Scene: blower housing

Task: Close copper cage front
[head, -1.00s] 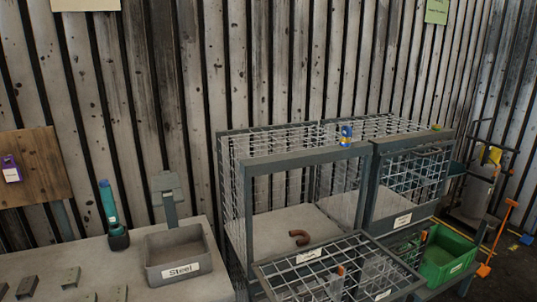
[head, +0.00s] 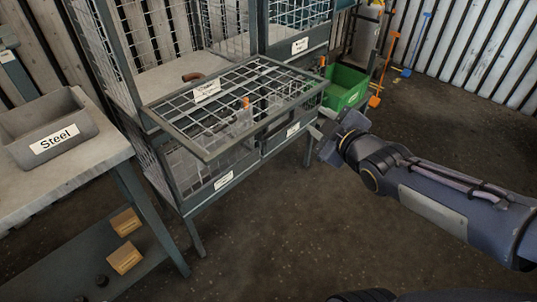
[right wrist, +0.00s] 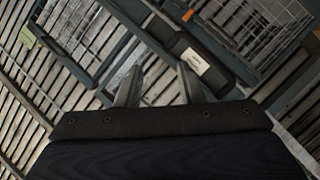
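The cage front (head: 235,92) is a grey-framed wire mesh panel with a white label, too small to read surely. It is folded down, lying nearly flat out from the open cage compartment (head: 170,80). A bent copper-brown pipe (head: 193,77) lies inside on the compartment floor. My right gripper (head: 318,138) is near the panel's right front corner; I cannot tell from the head view whether it touches. In the right wrist view the fingers (right wrist: 159,88) are apart with nothing seen between them. Mesh and a dark labelled part show beyond them. My left gripper is out of view.
A green bin (head: 346,86) stands right of the panel. Lower mesh cages (head: 215,170) sit beneath it. A grey bin labelled Steel (head: 50,130) stands on the bench at left. Orange and blue tools (head: 376,85) stand behind right. The floor in front is clear.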

